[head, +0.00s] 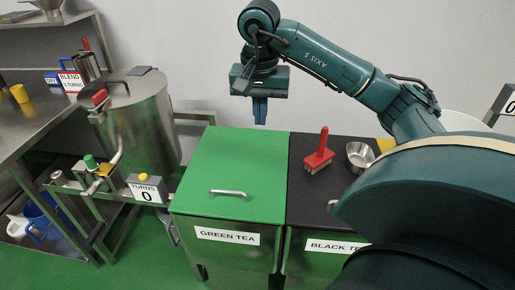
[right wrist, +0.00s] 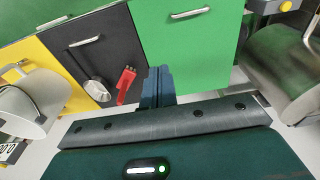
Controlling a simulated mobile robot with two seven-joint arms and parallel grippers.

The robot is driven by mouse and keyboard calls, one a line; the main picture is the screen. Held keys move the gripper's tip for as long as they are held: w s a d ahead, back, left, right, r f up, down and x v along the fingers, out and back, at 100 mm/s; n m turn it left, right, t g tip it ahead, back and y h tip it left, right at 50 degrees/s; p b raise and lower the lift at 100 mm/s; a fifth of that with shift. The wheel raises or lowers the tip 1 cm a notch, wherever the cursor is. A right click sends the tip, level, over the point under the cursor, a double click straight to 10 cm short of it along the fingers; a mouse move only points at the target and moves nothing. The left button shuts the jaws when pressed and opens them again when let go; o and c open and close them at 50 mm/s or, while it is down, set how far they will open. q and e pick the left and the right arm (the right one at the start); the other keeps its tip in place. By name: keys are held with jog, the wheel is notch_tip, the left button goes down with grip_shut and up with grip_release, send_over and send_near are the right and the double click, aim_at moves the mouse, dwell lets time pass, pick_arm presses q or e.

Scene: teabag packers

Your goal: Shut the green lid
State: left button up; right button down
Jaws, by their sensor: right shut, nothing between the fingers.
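The green lid (head: 240,160) lies flat on the green tea bin (head: 227,255), level with the black lid beside it; it looks shut. Its metal handle (head: 229,193) is near its front edge. My right gripper (head: 260,118) is shut and empty, above the rear edge of the green lid with its fingers pointing down. In the right wrist view the shut fingers (right wrist: 157,82) show beside the green lid (right wrist: 190,45), near the border with the black lid. My left gripper is not in view.
The black lid (head: 305,200) carries a red brush (head: 320,152) and a metal scoop (head: 360,156). A yellow lid (right wrist: 40,65) is beyond it. A steel drum (head: 140,125) with a turns counter (head: 147,190) stands left of the green bin. The wall is behind.

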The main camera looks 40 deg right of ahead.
notch_tip(320, 180, down, 9)
jog(key=shift+s+a+f, duration=0.15)
jog(key=shift+s+a, duration=0.1)
jog(key=shift+a, duration=0.2)
